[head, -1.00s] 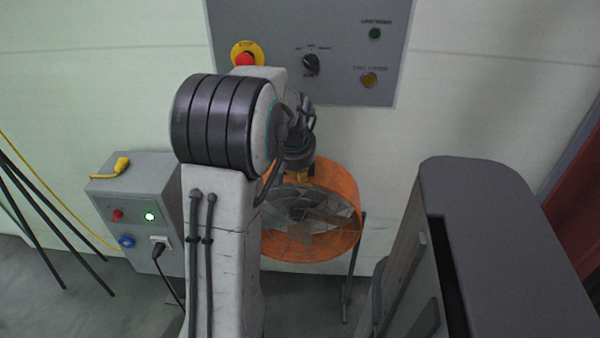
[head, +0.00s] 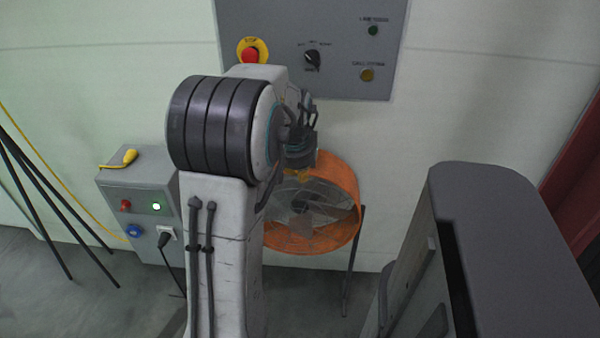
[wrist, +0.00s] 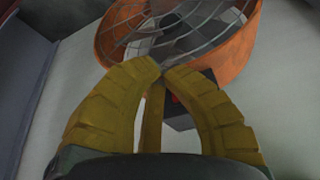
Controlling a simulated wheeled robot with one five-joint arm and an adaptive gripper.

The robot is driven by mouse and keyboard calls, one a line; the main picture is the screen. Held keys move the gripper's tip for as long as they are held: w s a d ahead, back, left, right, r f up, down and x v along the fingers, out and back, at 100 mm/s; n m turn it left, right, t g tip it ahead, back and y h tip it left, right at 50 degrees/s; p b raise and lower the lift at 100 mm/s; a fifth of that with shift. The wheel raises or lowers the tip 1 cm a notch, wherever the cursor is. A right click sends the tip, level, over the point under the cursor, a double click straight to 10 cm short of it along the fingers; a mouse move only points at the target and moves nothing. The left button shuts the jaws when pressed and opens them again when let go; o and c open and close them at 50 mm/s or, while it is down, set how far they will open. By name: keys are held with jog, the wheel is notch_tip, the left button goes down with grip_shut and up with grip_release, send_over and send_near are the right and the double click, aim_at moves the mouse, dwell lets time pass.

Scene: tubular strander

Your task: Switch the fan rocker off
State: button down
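The orange drum fan (head: 352,190) stands by the wall in the head view, partly hidden by my arm. Its orange rim and wire guard also fill the top of the wrist view (wrist: 238,52). A dark box with a small red part (wrist: 178,99) shows below the fan rim in the wrist view, mostly behind my fingers. Whether the red part is the rocker, and which way it is set, I cannot tell. My gripper (wrist: 161,68) has its yellow fingers closed together at the tips, with nothing seen between them. In the head view the gripper (head: 301,175) is in front of the fan's upper left.
A grey wall panel (head: 350,75) with a red stop button (head: 251,56), black selector and lamps hangs above. A grey box (head: 150,178) with a lit green button and plug stands left. A large grey cabinet (head: 500,215) stands close at right.

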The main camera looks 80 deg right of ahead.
jog(key=p+v, duration=0.1)
jog(key=v, duration=0.7)
jog(key=shift+s+p, duration=0.3)
jog(key=shift+p, duration=0.05)
jog(key=shift+r, duration=0.15)
